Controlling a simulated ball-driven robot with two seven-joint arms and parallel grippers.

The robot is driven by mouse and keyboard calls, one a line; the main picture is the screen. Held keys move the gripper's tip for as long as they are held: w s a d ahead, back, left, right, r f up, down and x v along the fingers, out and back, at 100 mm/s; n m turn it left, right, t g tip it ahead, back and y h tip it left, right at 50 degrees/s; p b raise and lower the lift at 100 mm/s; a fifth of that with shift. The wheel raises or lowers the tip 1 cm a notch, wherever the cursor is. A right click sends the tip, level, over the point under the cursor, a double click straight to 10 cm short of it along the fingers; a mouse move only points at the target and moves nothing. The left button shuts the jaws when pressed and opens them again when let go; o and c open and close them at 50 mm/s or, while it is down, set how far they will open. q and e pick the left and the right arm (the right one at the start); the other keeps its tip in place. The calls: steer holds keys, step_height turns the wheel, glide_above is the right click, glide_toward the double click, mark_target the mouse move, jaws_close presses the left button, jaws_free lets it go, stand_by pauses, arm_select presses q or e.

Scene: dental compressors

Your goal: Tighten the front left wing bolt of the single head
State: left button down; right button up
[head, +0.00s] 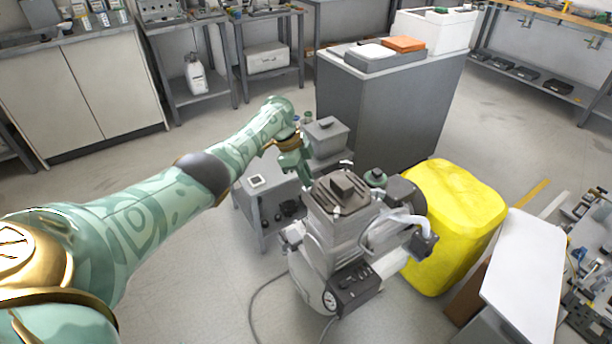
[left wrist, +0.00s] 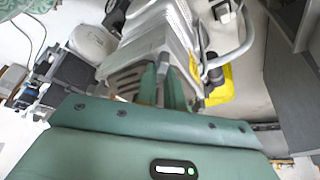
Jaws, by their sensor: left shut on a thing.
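The single head (head: 342,192), a grey finned block, sits on top of the compressor in the middle of the head view. Its grey housing also shows in the left wrist view (left wrist: 155,35). My left gripper (head: 305,176) reaches in from the left and is at the head's left side. In the left wrist view its two green fingers (left wrist: 162,78) are close together against the head. They are shut on the wing bolt, which they mostly hide. My right gripper is not in view.
A bright yellow container (head: 452,225) stands right of the compressor. A grey cabinet (head: 385,115) stands behind it, and a low grey table (head: 258,185) is at its left. A white board (head: 525,265) lies at the right. The floor at front left is clear apart from a cable (head: 258,305).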

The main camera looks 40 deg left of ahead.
arm_select(q)
steer(key=c, duration=1.5)
jaws_free()
steer(key=shift+d, duration=0.1)
